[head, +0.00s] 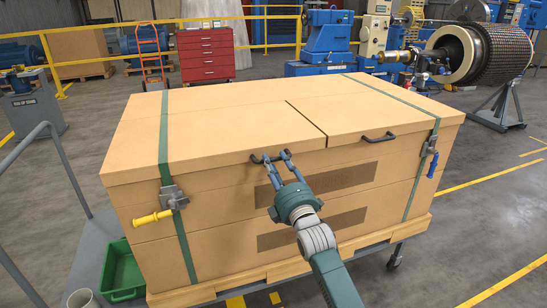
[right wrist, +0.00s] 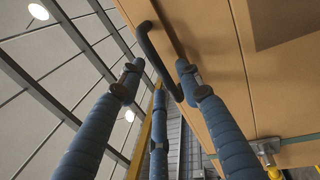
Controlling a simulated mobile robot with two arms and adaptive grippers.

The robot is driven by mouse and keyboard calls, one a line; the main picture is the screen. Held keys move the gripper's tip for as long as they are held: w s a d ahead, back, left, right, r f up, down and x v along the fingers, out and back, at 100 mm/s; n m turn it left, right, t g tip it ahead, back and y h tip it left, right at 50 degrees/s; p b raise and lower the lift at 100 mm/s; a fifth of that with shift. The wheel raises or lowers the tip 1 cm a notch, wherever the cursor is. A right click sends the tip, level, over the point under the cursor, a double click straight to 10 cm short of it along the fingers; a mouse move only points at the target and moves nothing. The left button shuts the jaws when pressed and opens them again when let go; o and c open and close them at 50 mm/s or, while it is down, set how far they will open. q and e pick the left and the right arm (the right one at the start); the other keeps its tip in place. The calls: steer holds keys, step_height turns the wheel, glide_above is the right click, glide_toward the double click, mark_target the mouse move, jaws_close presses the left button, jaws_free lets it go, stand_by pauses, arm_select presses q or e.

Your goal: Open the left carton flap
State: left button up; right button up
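The large tan carton (head: 210,240) stands on a pallet with its top shut. Its left flap (head: 215,130) lies flat, with a dark handle (head: 255,158) at its front edge. A seam parts it from the right flap (head: 355,108), which has its own handle (head: 378,137). My right gripper (head: 277,157) is at the left flap's handle, coming from the front. In the right wrist view its blue fingers (right wrist: 157,75) are spread apart on both sides of the dark handle (right wrist: 158,62); firm contact cannot be told. My left gripper is not in view.
Green straps (head: 163,130) with a yellow-handled buckle (head: 172,200) and a blue-handled buckle (head: 430,150) run over the carton's sides. A green bin (head: 122,270) and a grey rail (head: 70,165) are at left. A rotor on a stand (head: 485,55) is at right. The floor at right is clear.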

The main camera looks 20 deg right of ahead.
steer(key=shift+w+a+r, duration=0.1)
steer(key=shift+w+r, duration=0.05)
steer(key=shift+w, duration=0.55)
steer(key=shift+w+r, duration=0.1)
steer(key=shift+w, duration=0.6)
jaws_close()
steer(key=shift+r, duration=0.1)
